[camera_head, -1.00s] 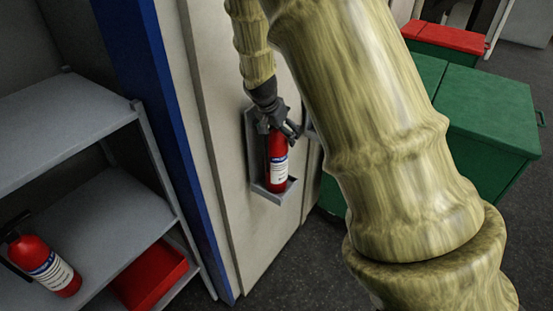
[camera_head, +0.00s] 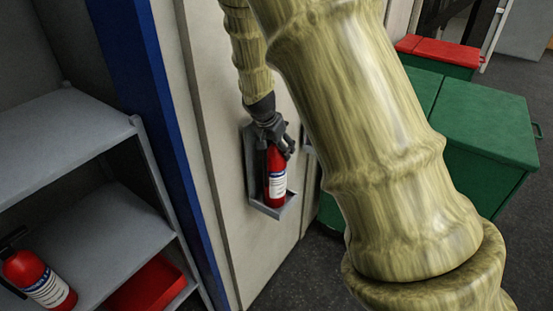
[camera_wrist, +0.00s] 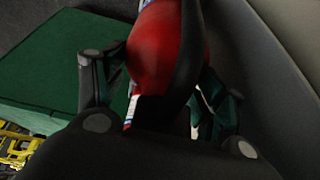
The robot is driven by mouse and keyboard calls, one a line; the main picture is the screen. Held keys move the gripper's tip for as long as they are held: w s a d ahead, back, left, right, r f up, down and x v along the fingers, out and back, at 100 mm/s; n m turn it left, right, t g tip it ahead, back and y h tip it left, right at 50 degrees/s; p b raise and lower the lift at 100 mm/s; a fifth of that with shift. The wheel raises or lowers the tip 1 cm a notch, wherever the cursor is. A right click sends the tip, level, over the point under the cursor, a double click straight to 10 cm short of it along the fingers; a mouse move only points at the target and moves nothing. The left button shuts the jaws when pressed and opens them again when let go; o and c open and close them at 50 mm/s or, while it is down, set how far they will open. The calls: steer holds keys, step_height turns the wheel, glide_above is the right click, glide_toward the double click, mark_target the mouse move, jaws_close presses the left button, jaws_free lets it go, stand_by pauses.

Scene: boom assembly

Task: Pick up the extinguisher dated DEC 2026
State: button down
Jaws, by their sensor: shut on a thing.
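A red extinguisher (camera_head: 276,176) with a white and blue label stands upright in a grey wall bracket (camera_head: 252,158). My gripper (camera_head: 272,140) is at its top and shut on it; the fingers lie on both sides of its upper part. The wrist view shows the red body (camera_wrist: 168,45) between the fingers, with a black part of the extinguisher in front. A second red extinguisher (camera_head: 30,272) with a similar label stands on the grey shelf at the lower left. The dates on both labels are too small to read.
The grey shelf unit (camera_head: 60,140) stands at the left, with a red bin (camera_head: 148,287) low in it. A blue post (camera_head: 140,100) edges the pale wall. Green boxes (camera_head: 485,120) and a red-lidded box (camera_head: 440,50) stand at the right. My arm crosses the middle.

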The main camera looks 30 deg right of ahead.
steer(key=shift+w+r, duration=0.1)
steer(key=shift+r, duration=0.15)
